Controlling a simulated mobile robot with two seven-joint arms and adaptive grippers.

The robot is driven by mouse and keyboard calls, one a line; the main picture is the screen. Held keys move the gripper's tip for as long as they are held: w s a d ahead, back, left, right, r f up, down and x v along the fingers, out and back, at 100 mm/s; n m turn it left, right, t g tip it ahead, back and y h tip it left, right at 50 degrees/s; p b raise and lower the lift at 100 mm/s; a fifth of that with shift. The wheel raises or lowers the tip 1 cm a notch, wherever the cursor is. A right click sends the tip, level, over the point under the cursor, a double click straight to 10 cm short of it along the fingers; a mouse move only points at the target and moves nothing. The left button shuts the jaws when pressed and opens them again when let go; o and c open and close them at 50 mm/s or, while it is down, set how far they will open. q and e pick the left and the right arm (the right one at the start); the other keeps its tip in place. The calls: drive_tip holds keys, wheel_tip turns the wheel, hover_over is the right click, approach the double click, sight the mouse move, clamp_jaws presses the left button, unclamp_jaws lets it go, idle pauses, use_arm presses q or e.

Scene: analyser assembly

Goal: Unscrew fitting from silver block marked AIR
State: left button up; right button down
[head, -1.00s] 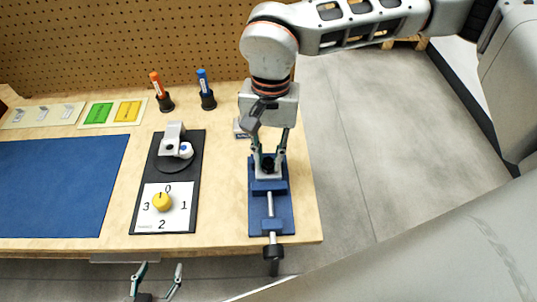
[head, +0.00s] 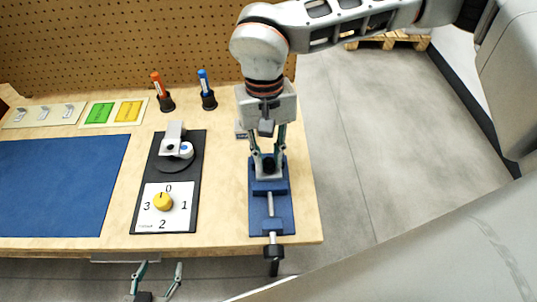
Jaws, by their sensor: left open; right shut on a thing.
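A silver block (head: 261,175) sits in the far end of a blue vise (head: 283,211) at the right end of the bench. My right gripper (head: 268,160) comes down from above and is shut on a dark round fitting (head: 268,166) at the block. The fingers cover part of both, and I cannot read any AIR mark. My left gripper (head: 157,280) is open and empty, low in front of the bench's front edge.
A black panel (head: 194,150) with a grey lever piece and a yellow knob (head: 163,201) on a numbered dial lies left of the vise. An orange marker (head: 158,84) and a blue marker (head: 204,82) stand in holders behind. A blue mat (head: 60,185) lies at left.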

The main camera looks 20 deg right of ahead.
drive_tip(key=n, duration=0.3)
drive_tip(key=shift+h, duration=0.3)
use_arm(q)
drive_tip(key=shift+s, duration=0.4)
use_arm(e)
drive_tip(key=shift+n, duration=0.5)
